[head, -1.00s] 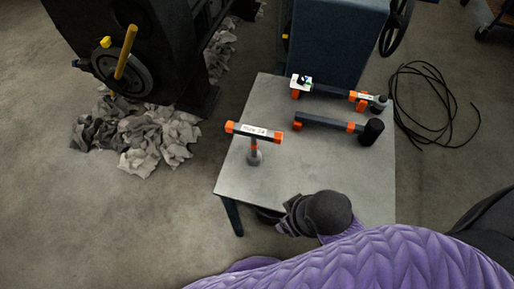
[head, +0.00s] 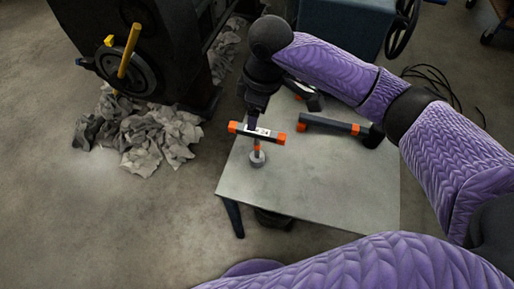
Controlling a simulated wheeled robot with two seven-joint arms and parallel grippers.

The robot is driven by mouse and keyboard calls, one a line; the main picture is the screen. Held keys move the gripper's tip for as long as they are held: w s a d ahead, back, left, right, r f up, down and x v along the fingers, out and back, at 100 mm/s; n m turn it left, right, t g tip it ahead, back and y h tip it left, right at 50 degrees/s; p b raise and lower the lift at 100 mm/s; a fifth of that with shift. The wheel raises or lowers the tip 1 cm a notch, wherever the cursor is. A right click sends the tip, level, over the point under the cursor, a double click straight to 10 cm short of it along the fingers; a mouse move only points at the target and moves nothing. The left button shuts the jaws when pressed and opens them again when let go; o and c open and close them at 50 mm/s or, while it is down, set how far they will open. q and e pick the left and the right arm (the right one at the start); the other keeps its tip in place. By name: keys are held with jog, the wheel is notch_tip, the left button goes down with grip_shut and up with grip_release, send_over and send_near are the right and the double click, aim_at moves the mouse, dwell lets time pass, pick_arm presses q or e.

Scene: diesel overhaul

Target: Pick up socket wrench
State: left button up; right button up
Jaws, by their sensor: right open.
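A T-shaped tool (head: 270,136) with a dark bar, orange ends and a white label lies on the grey table near its left edge. Its short stem ends in a grey round socket (head: 257,159); it appears to be the socket wrench. My right gripper (head: 252,118) is open, pointing down at the bar from behind it, its fingertips at or just above the labelled middle. I cannot tell whether they touch it. The fingers partly hide the bar. My left gripper is not in view.
A third tool (head: 302,90) behind is mostly hidden by my arm. Crumpled rags (head: 150,135) lie on the floor at left. The table's front is clear.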

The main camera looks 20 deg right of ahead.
aim_at(258, 131)
notch_tip(258, 131, down, 9)
jog(key=b, duration=0.4)
jog(key=shift+d+r+b, duration=0.15)
jog(key=shift+b, duration=0.15)
jog(key=shift+f, duration=0.25)
jog(key=shift+r, duration=0.25)
jog(key=shift+c, duration=0.3)
jog(key=c, duration=0.7)
grip_shut()
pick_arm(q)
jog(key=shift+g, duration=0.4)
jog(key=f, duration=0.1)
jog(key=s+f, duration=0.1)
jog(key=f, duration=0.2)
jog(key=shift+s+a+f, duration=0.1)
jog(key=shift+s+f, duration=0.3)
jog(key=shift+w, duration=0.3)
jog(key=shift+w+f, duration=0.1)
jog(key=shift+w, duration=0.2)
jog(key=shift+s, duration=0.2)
